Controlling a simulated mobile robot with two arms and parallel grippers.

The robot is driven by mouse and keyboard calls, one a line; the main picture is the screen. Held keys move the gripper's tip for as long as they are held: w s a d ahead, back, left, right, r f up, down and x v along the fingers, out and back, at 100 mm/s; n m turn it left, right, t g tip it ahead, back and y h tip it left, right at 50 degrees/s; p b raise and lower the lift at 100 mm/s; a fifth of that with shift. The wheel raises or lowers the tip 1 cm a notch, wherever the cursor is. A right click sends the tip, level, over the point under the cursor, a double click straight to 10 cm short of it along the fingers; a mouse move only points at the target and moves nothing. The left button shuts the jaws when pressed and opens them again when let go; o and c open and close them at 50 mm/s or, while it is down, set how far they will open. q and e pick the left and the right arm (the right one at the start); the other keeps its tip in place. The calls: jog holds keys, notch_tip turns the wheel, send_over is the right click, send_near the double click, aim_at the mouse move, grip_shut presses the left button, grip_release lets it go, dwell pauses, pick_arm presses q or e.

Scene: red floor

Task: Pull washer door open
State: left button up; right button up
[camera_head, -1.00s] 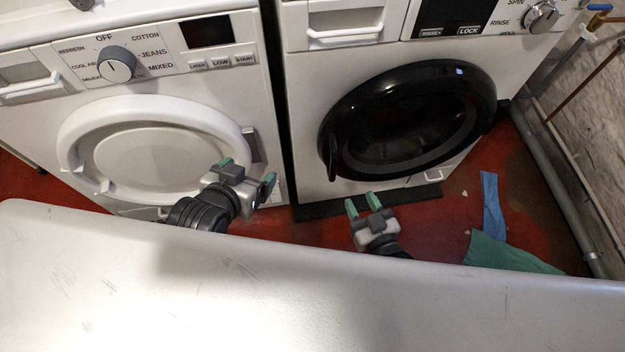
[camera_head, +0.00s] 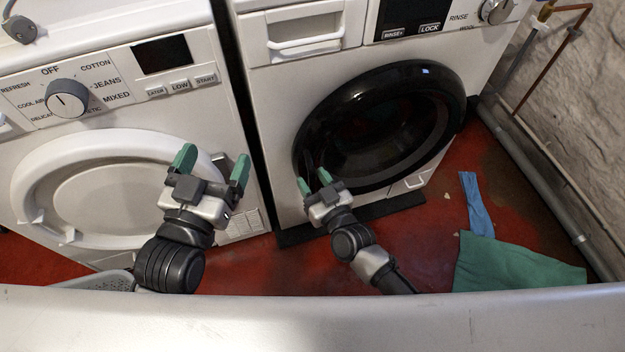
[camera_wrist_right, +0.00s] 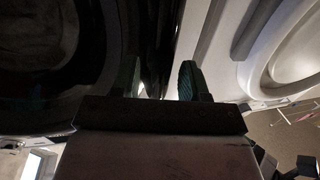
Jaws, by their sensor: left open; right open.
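The washer with the black round door (camera_head: 395,125) stands on the right, and its door looks shut. A dark handle (camera_head: 306,152) shows at the door's left rim. My right gripper (camera_head: 314,180) is open at the lower left edge of this door, close to the handle; I cannot tell whether it touches. In the right wrist view its fingers (camera_wrist_right: 160,82) straddle a dark, glossy edge, with the dark door on the left. My left gripper (camera_head: 213,165) is open and empty in front of the white machine's round door (camera_head: 95,195).
A blue cloth (camera_head: 477,205) and a green cloth (camera_head: 520,265) lie on the red floor to the right. A grey pipe (camera_head: 530,165) runs along the stone wall. A grey basket (camera_head: 98,281) shows at lower left.

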jog(key=shift+w+a, duration=0.15)
jog(key=shift+w, duration=0.1)
grip_shut()
jog(key=shift+s, duration=0.1)
